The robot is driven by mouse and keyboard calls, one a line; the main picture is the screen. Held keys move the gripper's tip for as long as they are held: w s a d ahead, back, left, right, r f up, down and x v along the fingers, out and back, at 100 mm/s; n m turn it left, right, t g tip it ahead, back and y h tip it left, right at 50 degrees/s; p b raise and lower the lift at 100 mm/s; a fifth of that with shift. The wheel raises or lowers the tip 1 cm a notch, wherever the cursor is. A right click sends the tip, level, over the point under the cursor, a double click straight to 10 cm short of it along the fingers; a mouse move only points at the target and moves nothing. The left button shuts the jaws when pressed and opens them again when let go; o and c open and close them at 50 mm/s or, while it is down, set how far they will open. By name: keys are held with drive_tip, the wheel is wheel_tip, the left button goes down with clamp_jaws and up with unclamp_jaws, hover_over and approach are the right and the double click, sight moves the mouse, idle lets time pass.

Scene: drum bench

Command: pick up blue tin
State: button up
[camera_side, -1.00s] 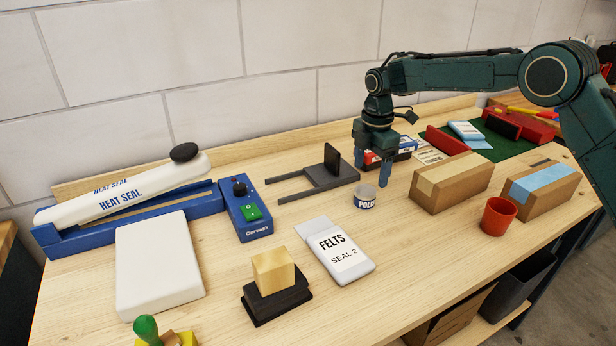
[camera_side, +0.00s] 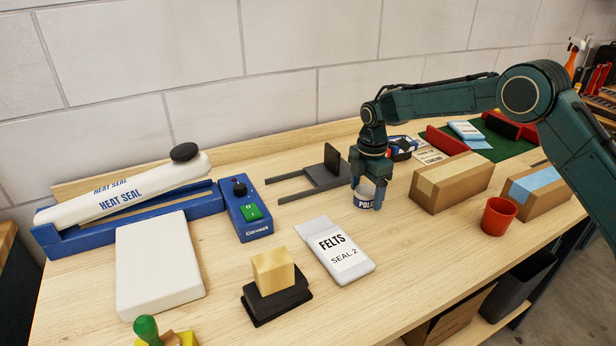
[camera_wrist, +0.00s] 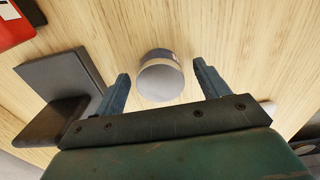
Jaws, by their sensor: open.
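The blue tin (camera_side: 365,198) is a small round can with a blue and white label and a pale lid, standing upright on the bench. In the wrist view the tin (camera_wrist: 160,78) lies between and slightly beyond the tips of the two fingers, with a gap on each side. My gripper (camera_side: 368,192) points down at the tin in the side view, with one finger showing at its right edge. The wrist view shows my gripper (camera_wrist: 160,80) open and empty. The side view does not clearly show how far the fingers reach down around the tin.
A dark grey stand (camera_side: 322,176) with an upright plate is close on the left of the tin. A cardboard box (camera_side: 450,182) and a red cup (camera_side: 498,216) stand to the right. A white FELTS packet (camera_side: 341,252) lies in front. Bare bench surrounds the tin's near side.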

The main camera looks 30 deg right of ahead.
sight(366, 190)
drive_tip(key=shift+f, duration=0.35)
drive_tip(key=c, duration=1.1)
drive_tip(key=shift+r, duration=0.15)
wheel_tip(366, 190, up, 20)
idle(0.8)
